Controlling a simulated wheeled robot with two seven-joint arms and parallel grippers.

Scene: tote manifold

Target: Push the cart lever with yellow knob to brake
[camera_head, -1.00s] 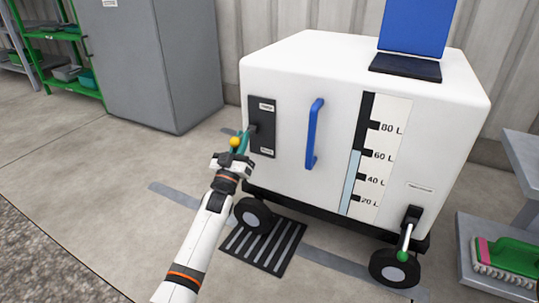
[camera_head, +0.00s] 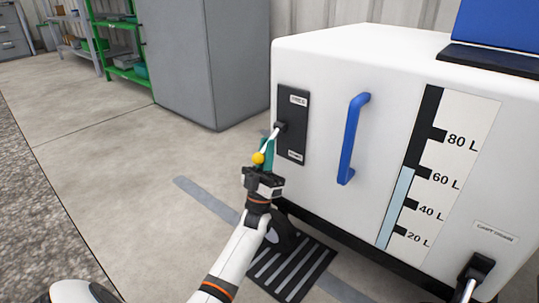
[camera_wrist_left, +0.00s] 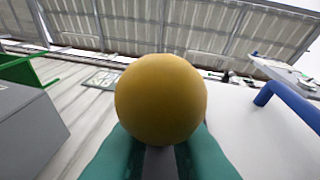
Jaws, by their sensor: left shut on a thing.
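The cart lever (camera_head: 271,142) is a short light rod coming out of a black panel (camera_head: 292,150) on the white cart's front. It slants down and left to a yellow knob (camera_head: 258,158). My left gripper (camera_head: 266,150) has teal fingers shut on the lever at the knob. In the left wrist view the yellow knob (camera_wrist_left: 160,100) fills the middle, above and between the teal fingers, and hides the fingertips. The panel has a small label at its top and bottom; I cannot read them surely. My right gripper is not in view.
A blue handle (camera_head: 352,140) and a litre gauge (camera_head: 436,165) are right of the panel. A cart wheel (camera_head: 280,236) and a floor grate (camera_head: 297,268) lie below my gripper. A grey cabinet (camera_head: 200,60) stands behind left. The floor at left is clear.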

